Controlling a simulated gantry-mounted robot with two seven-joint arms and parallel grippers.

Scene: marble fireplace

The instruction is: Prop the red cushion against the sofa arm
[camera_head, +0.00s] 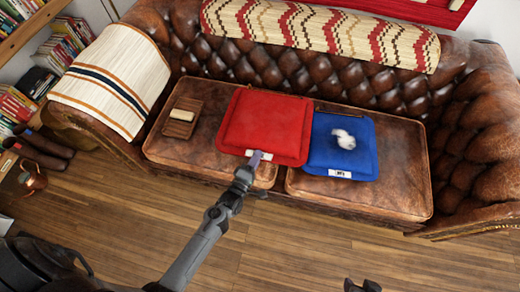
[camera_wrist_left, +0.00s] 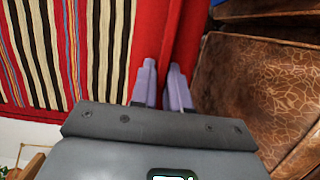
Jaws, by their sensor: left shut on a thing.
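The red cushion (camera_head: 265,127) lies on the middle of the brown leather sofa's seat, its top face plain red. My left gripper (camera_head: 256,157) is shut on its front edge, near a white label. In the left wrist view, the purple-grey fingers (camera_wrist_left: 164,86) close on a red edge (camera_wrist_left: 184,45); striped red, black and cream fabric lies beside it. The left sofa arm (camera_head: 112,143) is draped with a cream striped throw and stands apart from the cushion. The right sofa arm (camera_head: 490,190) is bare leather. A dark tip at the bottom edge may be my right gripper (camera_head: 362,286); its jaws are unclear.
A blue cushion (camera_head: 325,160) with a white object (camera_head: 344,139) on it lies right beside the red one. A small brown tray-like item (camera_head: 183,117) lies on the seat between the red cushion and left arm. A patterned throw (camera_head: 320,30) covers the backrest. Boots (camera_head: 40,155) stand at left.

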